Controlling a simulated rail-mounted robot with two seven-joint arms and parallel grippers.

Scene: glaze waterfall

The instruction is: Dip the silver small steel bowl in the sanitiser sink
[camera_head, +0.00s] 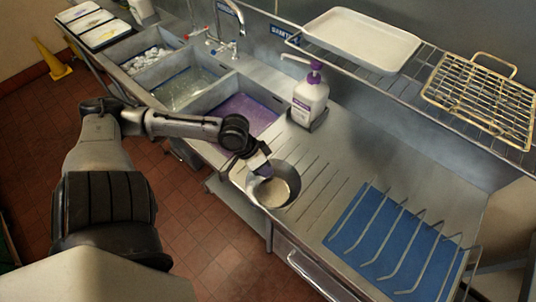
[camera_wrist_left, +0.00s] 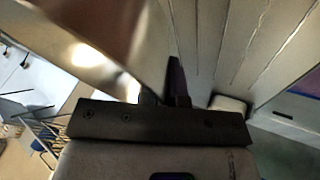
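The silver small steel bowl (camera_head: 284,196) is at the left end of the ridged drainboard, just right of the sinks, its opening facing up. My left gripper (camera_head: 262,172) is at its rim and appears shut on the bowl wall. In the left wrist view, the shiny bowl (camera_wrist_left: 110,45) fills the upper left, against the fingers of my left gripper (camera_wrist_left: 166,92). Whether the bowl touches the drainboard is hidden. The sanitiser sink (camera_head: 245,112), with purple liquid, lies left of and behind the bowl, partly behind my left arm. My right gripper is not in view.
A white pump bottle with a purple top (camera_head: 309,101) stands behind the bowl. A blue mat with a wire rack (camera_head: 362,240) lies right. A wall shelf holds a white tray (camera_head: 362,38) and wire baskets (camera_head: 480,95). The drainboard (camera_head: 335,170) between is clear.

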